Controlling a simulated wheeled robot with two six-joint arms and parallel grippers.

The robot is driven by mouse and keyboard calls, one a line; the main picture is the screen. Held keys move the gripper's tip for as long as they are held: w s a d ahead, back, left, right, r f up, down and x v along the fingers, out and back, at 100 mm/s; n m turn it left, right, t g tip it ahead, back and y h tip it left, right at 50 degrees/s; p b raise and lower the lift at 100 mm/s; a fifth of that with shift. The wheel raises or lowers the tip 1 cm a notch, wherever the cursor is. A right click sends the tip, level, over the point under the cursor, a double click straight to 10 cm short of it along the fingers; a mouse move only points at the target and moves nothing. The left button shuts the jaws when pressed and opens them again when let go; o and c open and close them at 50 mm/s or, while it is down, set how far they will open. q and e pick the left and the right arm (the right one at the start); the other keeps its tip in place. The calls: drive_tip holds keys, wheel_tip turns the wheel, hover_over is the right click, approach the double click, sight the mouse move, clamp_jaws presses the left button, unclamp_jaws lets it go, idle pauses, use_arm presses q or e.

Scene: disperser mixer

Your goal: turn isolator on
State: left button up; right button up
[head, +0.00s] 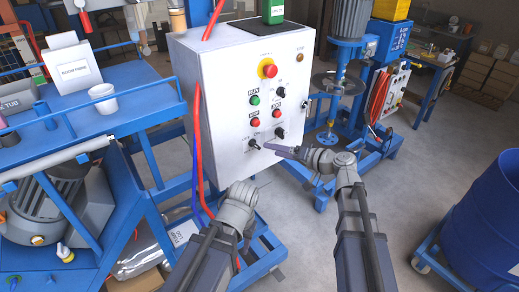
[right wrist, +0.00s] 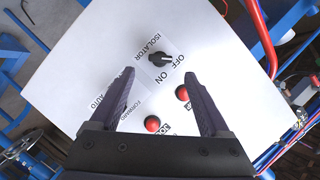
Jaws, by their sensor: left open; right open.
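The isolator (right wrist: 160,59) is a black rotary knob with OFF and ON printed beside it; its pointer seems to face the OFF side. In the head view it looks to be the lower left knob (head: 254,144) on the white control cabinet (head: 215,75). My right gripper (head: 278,149) is in front of the lower panel, to the right of this knob. In the right wrist view my right gripper (right wrist: 160,88) is open and empty; the isolator shows beyond the gap between its fingertips, apart from them. My left gripper (head: 240,190) is low, below the cabinet, its fingers hard to make out.
Near the isolator are red buttons (right wrist: 183,92), and another knob (head: 280,133) sits to its right. A red and yellow emergency stop (head: 268,69) is higher up. Red and blue cables hang along the cabinet's left edge. A blue drum (head: 487,215) stands at right.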

sight(258, 147)
drive_tip(key=b+x, duration=0.1)
drive_tip(key=x, duration=0.6)
drive_tip(key=shift+b, duration=0.3)
clamp_jaws()
idle(0.4)
